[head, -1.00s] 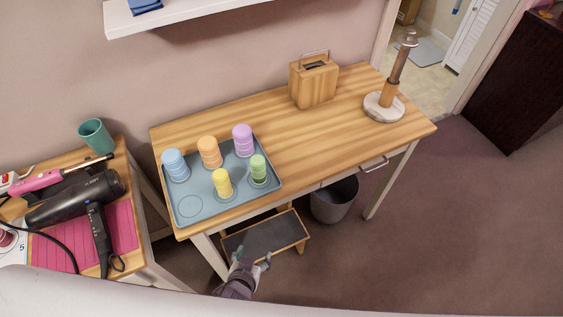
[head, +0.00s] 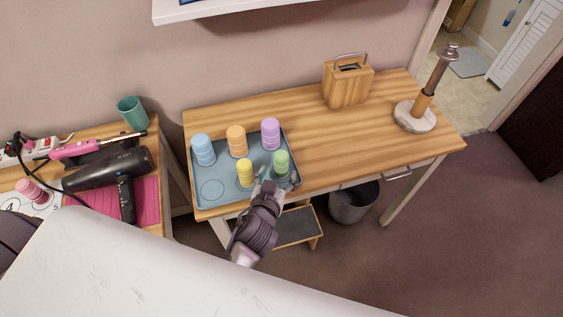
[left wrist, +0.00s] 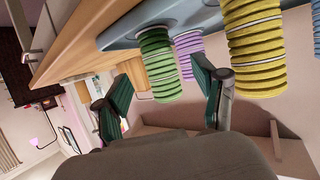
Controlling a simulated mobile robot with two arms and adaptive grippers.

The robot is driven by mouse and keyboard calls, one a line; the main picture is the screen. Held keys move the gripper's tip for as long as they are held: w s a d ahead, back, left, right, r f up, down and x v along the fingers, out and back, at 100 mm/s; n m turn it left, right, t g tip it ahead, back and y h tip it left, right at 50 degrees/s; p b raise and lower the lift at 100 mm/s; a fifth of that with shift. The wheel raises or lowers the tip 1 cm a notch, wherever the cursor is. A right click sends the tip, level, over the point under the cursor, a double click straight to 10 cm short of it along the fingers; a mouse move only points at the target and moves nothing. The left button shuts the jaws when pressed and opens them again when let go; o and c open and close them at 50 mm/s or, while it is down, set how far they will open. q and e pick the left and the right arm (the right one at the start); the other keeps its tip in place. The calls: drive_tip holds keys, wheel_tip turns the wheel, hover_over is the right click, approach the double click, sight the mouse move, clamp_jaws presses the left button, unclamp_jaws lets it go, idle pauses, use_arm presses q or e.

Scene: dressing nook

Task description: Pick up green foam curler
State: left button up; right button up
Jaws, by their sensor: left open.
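The green foam curler (head: 281,161) stands upright at the front right of the grey-blue tray (head: 229,195) on the wooden table. In the left wrist view the green curler (left wrist: 158,66) hangs into the gap ahead of the fingers, as that picture is turned over. My left gripper (head: 275,180) is open at the tray's front edge, just in front of the green curler, with a finger toward either side. The left wrist view shows both fingers (left wrist: 162,95) apart with nothing gripped. My right gripper is out of view.
A yellow curler (head: 245,172) stands close to the left of the green one, and a purple curler (head: 270,134) behind it. Orange (head: 237,141) and blue (head: 203,149) curlers stand farther left.

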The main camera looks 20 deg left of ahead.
sight(279, 168)
use_arm(q)
drive_tip(key=shift+w, duration=0.5)
drive_tip(key=p+x, duration=0.1)
drive_tip(key=x, duration=0.3)
drive_tip(key=shift+w, duration=0.15)
drive_tip(key=c, duration=1.1)
drive_tip(key=shift+c, duration=0.3)
drive_tip(key=shift+r, duration=0.1)
